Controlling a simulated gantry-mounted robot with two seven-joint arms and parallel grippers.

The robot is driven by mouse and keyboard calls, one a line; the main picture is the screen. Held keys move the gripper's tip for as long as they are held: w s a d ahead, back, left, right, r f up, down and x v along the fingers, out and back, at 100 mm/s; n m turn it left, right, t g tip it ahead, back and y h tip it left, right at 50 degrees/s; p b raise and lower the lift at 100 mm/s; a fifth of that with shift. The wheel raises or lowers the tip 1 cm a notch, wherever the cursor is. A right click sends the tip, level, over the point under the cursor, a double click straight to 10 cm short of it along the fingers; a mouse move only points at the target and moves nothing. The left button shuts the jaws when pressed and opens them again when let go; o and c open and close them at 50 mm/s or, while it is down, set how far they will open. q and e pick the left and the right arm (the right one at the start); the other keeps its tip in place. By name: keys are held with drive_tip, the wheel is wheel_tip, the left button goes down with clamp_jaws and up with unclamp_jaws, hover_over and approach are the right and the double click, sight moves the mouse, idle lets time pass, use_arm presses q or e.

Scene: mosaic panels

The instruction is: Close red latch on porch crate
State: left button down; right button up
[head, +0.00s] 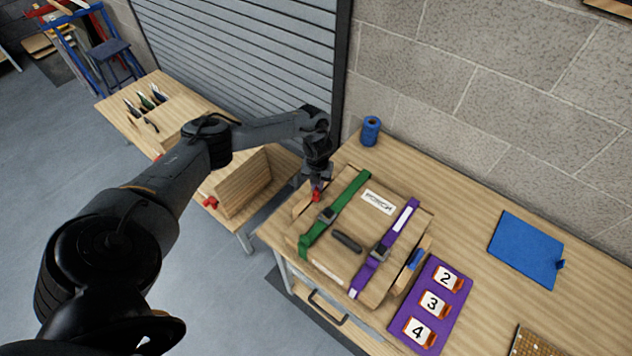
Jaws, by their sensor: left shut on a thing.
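The porch crate (318,250) is a wooden box on the workbench, with a white label (378,201) on its lid. The red latch (316,197) is at the crate's far left end. My left gripper (317,188) reaches down over that end and is shut on the red latch. The fingers and arm partly hide the latch, so its exact angle is unclear. A green strap (344,204) and a purple strap (397,229) cross the lid, with a dark handle (347,241) between them. My right gripper is not in view.
A blue part (415,259) shows at the crate's right end. Beside it lies a purple board (452,301) with numbered cards. A blue spool (370,130) stands behind, and a blue panel (525,248) lies to the right. Another wooden crate (243,186) is on the left table.

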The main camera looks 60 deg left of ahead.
use_arm(q)
drive_tip(key=n, duration=0.2)
drive_tip(key=n+p, duration=0.1)
drive_tip(key=n, duration=0.1)
drive_tip(key=w+n+p, duration=0.1)
drive_tip(key=n, duration=0.1)
drive_tip(key=shift+d+r+n, duration=0.1)
drive_tip(key=shift+d+n, duration=0.2)
drive_tip(key=n, duration=0.2)
drive_tip(key=n+p, duration=0.1)
drive_tip(key=n, duration=0.1)
drive_tip(key=shift+w, duration=0.35)
drive_tip(key=shift+w+a+n+p, duration=0.15)
drive_tip(key=shift+n+p, duration=0.15)
drive_tip(key=shift+n, duration=0.7)
drive_tip(key=c, duration=1.2)
unclamp_jaws()
drive_tip(key=shift+o, duration=0.2)
